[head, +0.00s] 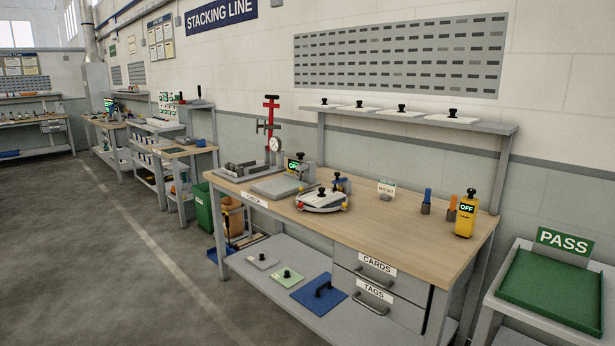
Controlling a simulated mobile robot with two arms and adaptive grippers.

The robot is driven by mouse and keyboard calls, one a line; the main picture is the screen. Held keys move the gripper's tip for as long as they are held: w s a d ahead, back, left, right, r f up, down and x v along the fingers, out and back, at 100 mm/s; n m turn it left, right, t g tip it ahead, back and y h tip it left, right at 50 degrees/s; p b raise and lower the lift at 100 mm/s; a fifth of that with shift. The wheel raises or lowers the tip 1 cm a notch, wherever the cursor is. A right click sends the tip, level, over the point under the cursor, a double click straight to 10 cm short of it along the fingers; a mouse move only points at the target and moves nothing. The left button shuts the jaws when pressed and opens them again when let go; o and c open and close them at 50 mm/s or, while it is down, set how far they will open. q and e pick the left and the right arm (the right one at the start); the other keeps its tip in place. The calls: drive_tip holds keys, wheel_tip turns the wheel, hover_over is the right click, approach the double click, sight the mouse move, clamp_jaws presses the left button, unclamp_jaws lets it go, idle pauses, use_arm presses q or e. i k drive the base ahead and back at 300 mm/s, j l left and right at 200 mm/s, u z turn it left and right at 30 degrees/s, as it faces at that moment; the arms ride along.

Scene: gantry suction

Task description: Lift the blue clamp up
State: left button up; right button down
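A small blue piece with a dark top (341,183), which looks like the blue clamp, stands on the wooden workbench (385,235) just behind a white plate with a black knob (322,198). It is small and partly hidden by the plate, so I cannot tell whether it is lowered or raised. Red and yellow parts show at the plate's edges. Neither of my grippers is in view.
A red upright clamp stand (271,125) with a dial rises at the bench's back left. A yellow device marked OFF (467,214) stands at the right. A blue plate with a black handle (319,295) lies on the lower shelf. Floor at left is clear.

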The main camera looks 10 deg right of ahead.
sight(337, 174)
drive_tip(key=i, duration=1.45)
